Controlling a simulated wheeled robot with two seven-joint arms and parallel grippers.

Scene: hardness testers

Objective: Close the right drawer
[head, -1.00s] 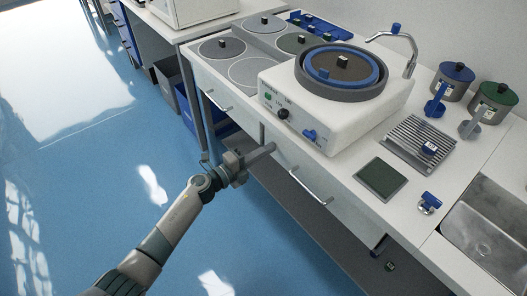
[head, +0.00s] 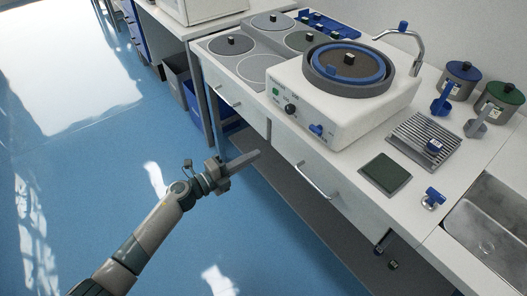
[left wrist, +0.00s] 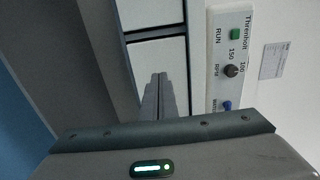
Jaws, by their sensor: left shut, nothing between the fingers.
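The right drawer (head: 335,193) has a white front with a metal bar handle (head: 316,181). It is under the white counter, below the polishing machine. Its front looks about flush with the counter's edge, though I cannot tell if a small gap is left. My left gripper (head: 257,155) is shut and empty, with its fingers pointing at the drawer fronts near the right drawer's left end, apart from the handle. In the left wrist view, the shut fingers (left wrist: 160,88) show in front of a white drawer front. My right gripper is not in view.
A left drawer (head: 240,102) with its own handle sits beside the right one. The polishing machine (head: 335,110), a green pad (head: 385,172) and a sink (head: 488,228) are on the counter. Open blue floor (head: 110,170) lies to the left.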

